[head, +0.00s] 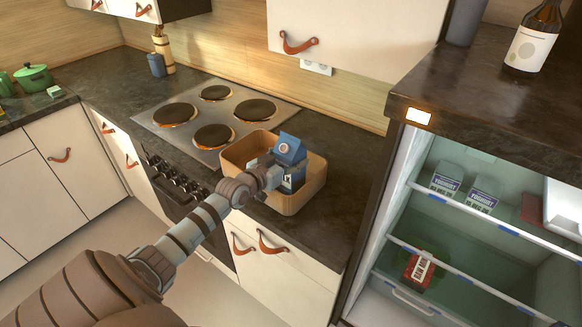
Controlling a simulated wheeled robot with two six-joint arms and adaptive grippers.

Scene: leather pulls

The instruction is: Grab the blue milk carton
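The blue milk carton (290,152) stands in a light wooden box (317,178) on the dark counter, to the right of the stove. It has a gabled top and a round pale mark on its front. My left arm comes in from the lower left, and my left gripper (277,178) is at the carton's lower front, over the near part of the box. The wrist hides part of the carton. I cannot tell whether the fingers close on it. My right gripper is not in view.
The stove (215,118) with several burners lies left of the box. An open fridge (480,215) on the right holds two yogurt cartons (445,180) and a red-and-white package (418,270). A bottle (535,38) stands on top. Counter right of the box (348,190) is clear.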

